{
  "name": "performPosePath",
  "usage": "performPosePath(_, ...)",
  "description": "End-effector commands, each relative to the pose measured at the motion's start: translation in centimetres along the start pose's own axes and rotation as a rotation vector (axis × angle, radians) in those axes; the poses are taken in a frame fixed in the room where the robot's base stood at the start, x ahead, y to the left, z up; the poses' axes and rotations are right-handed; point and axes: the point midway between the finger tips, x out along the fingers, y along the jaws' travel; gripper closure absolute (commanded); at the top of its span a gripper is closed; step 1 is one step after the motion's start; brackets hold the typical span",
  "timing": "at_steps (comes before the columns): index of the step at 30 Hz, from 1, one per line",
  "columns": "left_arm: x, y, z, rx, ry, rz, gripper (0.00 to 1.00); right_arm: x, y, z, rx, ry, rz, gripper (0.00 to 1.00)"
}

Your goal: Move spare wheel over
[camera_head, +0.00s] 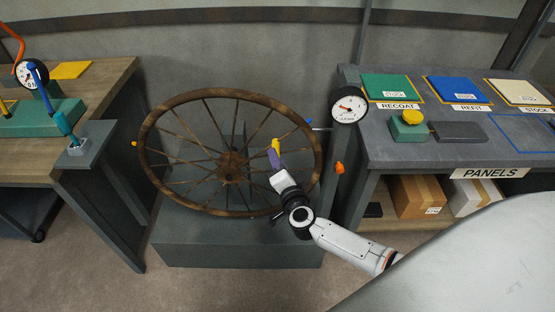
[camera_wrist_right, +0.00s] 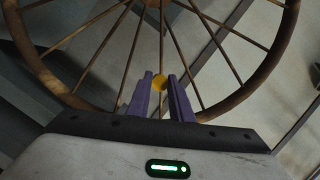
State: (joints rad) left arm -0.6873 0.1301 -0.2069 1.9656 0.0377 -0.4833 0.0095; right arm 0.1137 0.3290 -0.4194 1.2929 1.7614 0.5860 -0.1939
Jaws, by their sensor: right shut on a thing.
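A large brown spoked wheel (camera_head: 232,166) stands upright, leaning a little, at the grey stand (camera_head: 235,238) in the middle of the head view. Its rim and spokes also fill the upper part of the right wrist view (camera_wrist_right: 160,104). My right gripper (camera_head: 275,152), with purple fingers, is in front of the wheel's lower right half. Its fingers (camera_wrist_right: 160,84) are shut on a small yellow piece (camera_head: 276,145), which also shows between the fingertips in the wrist view (camera_wrist_right: 159,82). Whether the yellow piece is joined to a spoke I cannot tell. My left gripper is not in view.
A round dial gauge (camera_head: 348,106) and an orange knob (camera_head: 339,168) are right of the wheel. The right bench (camera_head: 460,150) holds coloured panels and a yellow button (camera_head: 411,117). The left bench (camera_head: 100,85) holds a green fixture (camera_head: 45,120). Boxes (camera_head: 418,196) sit below the right bench.

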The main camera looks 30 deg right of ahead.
Motion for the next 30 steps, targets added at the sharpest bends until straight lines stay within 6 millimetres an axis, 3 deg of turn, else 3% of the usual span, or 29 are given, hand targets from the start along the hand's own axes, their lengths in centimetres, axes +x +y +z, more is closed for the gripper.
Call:
performPosePath(22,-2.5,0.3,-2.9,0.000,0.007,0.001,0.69,0.4,-4.9,1.3,0.002,0.001,0.000,0.93)
performPosePath(30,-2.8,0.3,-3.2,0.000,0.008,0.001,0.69,0.5,-5.6,1.7,-0.001,0.002,0.001,0.93)
